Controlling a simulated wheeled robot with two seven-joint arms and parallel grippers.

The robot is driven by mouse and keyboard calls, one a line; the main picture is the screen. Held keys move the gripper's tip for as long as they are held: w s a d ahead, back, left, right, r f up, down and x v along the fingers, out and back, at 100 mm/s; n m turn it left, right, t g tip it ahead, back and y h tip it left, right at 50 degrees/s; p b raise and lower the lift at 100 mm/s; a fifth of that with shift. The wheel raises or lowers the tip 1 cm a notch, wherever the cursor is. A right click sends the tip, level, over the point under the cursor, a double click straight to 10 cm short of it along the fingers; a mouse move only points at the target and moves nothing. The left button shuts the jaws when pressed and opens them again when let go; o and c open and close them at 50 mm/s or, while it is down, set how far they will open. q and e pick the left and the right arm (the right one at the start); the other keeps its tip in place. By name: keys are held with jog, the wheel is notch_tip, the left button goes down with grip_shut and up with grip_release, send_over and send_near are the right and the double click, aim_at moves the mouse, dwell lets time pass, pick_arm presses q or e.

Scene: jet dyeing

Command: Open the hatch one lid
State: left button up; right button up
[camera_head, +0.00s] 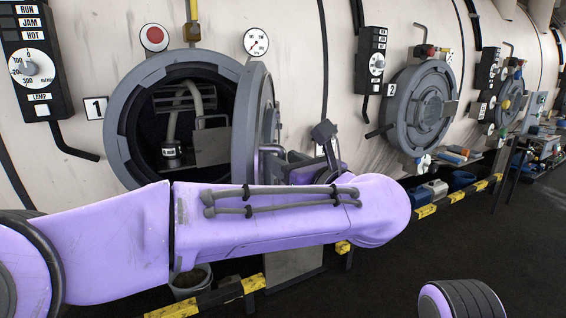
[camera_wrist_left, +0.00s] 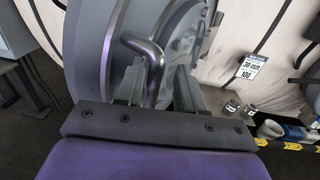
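The hatch one lid (camera_head: 257,125) is a thick grey disc standing swung out at the right side of the round hatch opening (camera_head: 185,120), beside the "1" plate (camera_head: 96,108). The dark interior is visible. In the left wrist view the lid (camera_wrist_left: 95,50) is close in front, with a bent metal handle (camera_wrist_left: 145,48) on its face. My left gripper (camera_wrist_left: 163,75) is open, its two fingers on either side of the handle, with a gap visible. In the head view, my forearm crosses below the hatch and partly hides the gripper. My right gripper is not in view.
Hatch two, with a shut grey lid (camera_head: 420,107), is farther right. A control box (camera_head: 35,65) hangs at left. A bucket (camera_head: 190,280) and a yellow-black rail (camera_head: 205,297) are below the hatch.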

pick_arm(q)
jog(key=b+v, duration=0.2)
jog(key=v, duration=0.7)
jog(key=shift+s+d, duration=0.2)
jog(key=shift+s, duration=0.05)
jog(key=shift+f, duration=0.1)
